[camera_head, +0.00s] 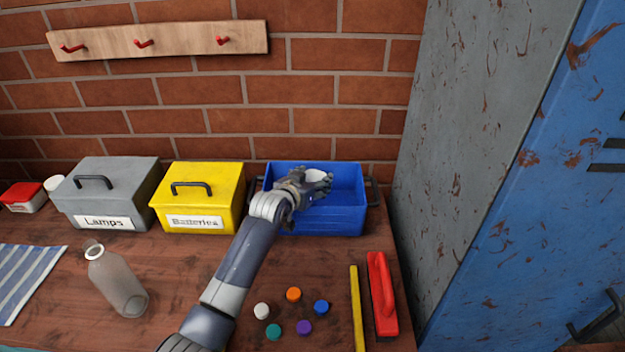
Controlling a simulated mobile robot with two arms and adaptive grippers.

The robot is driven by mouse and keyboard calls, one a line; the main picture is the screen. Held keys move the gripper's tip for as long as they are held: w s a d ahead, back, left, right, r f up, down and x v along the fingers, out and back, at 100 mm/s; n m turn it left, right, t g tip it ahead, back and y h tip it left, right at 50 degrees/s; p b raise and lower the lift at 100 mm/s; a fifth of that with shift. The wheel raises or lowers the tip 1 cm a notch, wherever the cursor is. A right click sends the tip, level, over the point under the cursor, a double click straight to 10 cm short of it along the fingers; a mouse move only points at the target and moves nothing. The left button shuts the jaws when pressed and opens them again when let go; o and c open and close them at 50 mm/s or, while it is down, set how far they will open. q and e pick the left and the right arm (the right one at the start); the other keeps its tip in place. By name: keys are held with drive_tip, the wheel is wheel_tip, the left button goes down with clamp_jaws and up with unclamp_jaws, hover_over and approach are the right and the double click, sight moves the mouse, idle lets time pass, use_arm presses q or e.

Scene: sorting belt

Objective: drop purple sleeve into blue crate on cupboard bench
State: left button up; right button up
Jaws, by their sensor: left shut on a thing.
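The blue crate (330,220) stands open on the wooden bench against the brick wall. My left gripper (318,187) is over the crate's opening, with its arm reaching up from the lower left. It is shut on a small, pale, whitish piece (316,175), mostly hidden by the fingers. I see no clearly purple sleeve; the only purple thing is a small round cap (304,327) on the bench. My arm and gripper hide part of the crate's left side and inside. My right gripper is not in view.
A yellow Batteries box (199,186) and a grey Lamps box (108,180) stand left of the crate. A glass bottle (117,284), several small caps, a yellow strip (357,308) and a red-handled tool (383,295) lie in front. A blue locker (545,200) bounds the right.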

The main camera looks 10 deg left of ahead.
use_arm(q)
drive_tip(key=shift+s+f, duration=0.15)
drive_tip(key=shift+f, duration=0.4)
drive_tip(key=o, duration=0.9)
drive_tip(key=shift+f, duration=0.15)
drive_tip(key=shift+s+f, duration=0.1)
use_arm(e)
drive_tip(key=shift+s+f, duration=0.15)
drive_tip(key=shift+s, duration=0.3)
use_arm(q)
drive_tip(key=shift+r, duration=0.6)
drive_tip(key=shift+s, duration=0.15)
drive_tip(key=shift+w+r+p+v, duration=0.1)
drive_tip(key=shift+r+v, duration=0.05)
drive_tip(key=shift+v, duration=1.75)
drive_tip(key=shift+w+r+p+v, duration=0.1)
drive_tip(key=shift+r+v, duration=0.1)
drive_tip(key=shift+v, duration=1.75)
drive_tip(key=shift+r+p+v, duration=0.1)
drive_tip(key=shift+r+v, duration=0.05)
drive_tip(key=shift+v, duration=1.75)
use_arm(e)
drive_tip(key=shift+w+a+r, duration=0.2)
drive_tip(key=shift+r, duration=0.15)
